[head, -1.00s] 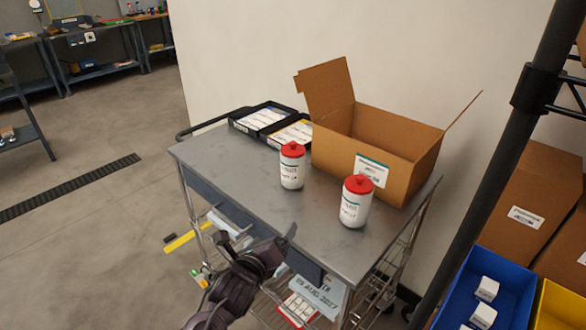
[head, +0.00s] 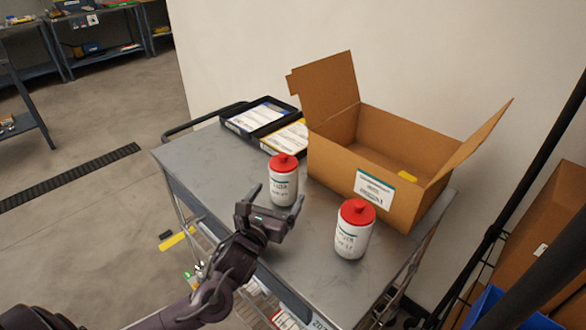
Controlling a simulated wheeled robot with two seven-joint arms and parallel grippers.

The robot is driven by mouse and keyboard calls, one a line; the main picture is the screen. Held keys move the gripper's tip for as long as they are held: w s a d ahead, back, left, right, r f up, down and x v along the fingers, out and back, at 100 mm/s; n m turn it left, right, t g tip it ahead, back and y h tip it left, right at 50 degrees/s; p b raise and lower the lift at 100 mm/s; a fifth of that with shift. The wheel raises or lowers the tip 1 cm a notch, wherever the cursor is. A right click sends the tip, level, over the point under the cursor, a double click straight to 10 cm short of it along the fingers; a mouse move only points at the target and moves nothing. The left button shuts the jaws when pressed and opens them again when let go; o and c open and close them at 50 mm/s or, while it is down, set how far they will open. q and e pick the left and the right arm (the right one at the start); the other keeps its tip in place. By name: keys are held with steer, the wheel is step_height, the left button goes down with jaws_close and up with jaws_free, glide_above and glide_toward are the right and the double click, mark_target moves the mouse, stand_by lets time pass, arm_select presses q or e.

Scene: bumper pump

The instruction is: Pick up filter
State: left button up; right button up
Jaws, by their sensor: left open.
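Two white filters with red caps stand upright on the grey metal cart top (head: 205,165). The left filter (head: 284,184) is near the cart's middle, and the right filter (head: 352,236) is closer to the front right. My left gripper (head: 275,197) is open and empty, just in front of the left filter. Its fingers point toward that filter, one to its left and one near its lower right. I cannot tell whether they touch it. My right gripper is not in view.
An open cardboard box (head: 372,150) stands behind the filters, with a small yellow item (head: 408,176) inside. Black trays (head: 262,116) with labelled sheets lie at the cart's back left. A dark rack post stands at the right, with a blue bin (head: 505,312) below.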

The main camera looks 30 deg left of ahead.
mark_target(280, 186)
arm_select(q)
steer(key=shift+w+a, duration=0.1)
steer(key=shift+w, duration=0.85)
steer(key=shift+w+a+r+p, duration=0.1)
steer(key=shift+w+r+p, duration=0.15)
steer(key=shift+w, duration=0.25)
steer(key=shift+w+a+r+p, duration=0.1)
steer(key=shift+w+r+p, duration=0.1)
steer(key=shift+w, duration=0.3)
steer(key=w, duration=0.2)
steer(key=w+a+p, duration=0.1)
steer(key=shift+w, duration=0.7)
steer(key=shift+f, duration=0.1)
steer(key=c, duration=1.5)
steer(key=shift+r, duration=0.2)
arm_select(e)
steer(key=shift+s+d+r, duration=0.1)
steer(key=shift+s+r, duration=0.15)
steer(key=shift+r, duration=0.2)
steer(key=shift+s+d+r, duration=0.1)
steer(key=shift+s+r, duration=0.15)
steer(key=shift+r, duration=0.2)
